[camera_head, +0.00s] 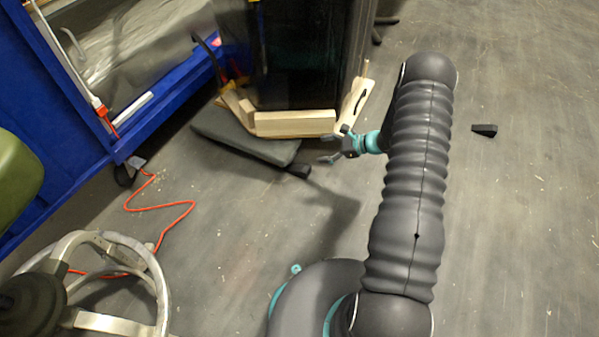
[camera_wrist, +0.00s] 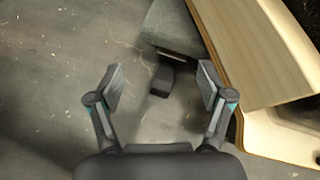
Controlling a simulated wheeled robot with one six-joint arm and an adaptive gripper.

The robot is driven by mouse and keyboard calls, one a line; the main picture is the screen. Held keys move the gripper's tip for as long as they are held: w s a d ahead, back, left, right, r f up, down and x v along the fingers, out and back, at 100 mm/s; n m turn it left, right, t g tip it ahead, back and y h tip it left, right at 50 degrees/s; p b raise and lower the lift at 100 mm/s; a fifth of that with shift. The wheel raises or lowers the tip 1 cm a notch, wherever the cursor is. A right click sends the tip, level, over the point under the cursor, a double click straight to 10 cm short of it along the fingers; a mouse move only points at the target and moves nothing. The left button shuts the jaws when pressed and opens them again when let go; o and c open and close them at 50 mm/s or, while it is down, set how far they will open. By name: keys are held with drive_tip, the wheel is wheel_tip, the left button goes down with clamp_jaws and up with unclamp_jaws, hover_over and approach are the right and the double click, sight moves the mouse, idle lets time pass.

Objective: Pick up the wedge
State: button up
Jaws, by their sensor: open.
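A small dark wedge-like block (camera_head: 298,170) lies on the grey floor against the edge of a dark grey pad. The block also shows in the wrist view (camera_wrist: 162,80), in the gap between the fingertips and farther away than they are. My gripper (camera_head: 335,147) is open and empty, up and to the right of this block in the head view. Its two fingers (camera_wrist: 162,86) show wide apart in the wrist view. A second small black wedge (camera_head: 485,130) lies alone on the floor to the right of my arm.
The dark grey pad (camera_head: 243,138) lies under a dark tank (camera_head: 305,60) with a wooden frame (camera_head: 295,123). The wood (camera_wrist: 245,50) is close to the right finger in the wrist view. An orange cable (camera_head: 165,208) lies at left. The floor at right is mostly clear.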

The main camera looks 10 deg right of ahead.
sight(301, 168)
drive_tip(key=d+f+m, duration=0.1)
drive_tip(key=f, duration=0.3)
drive_tip(key=d+f+m+t, duration=0.1)
drive_tip(key=f+m, duration=0.1)
drive_tip(key=f, duration=0.2)
drive_tip(key=d+f+m+t+b, duration=0.1)
drive_tip(key=f, duration=0.3)
drive_tip(key=shift+s+f+h, duration=0.3)
drive_tip(key=shift+s+f, duration=0.05)
drive_tip(key=shift+f, duration=0.05)
drive_tip(key=shift+w+a+f+m+t, duration=0.1)
drive_tip(key=shift+a+f+m+t, duration=0.1)
drive_tip(key=shift+f+m+t, duration=0.15)
drive_tip(key=b+x, duration=0.1)
drive_tip(key=x, duration=1.2)
drive_tip(key=shift+a+f, duration=0.1)
drive_tip(key=shift+f, duration=0.05)
drive_tip(key=c, duration=1.3)
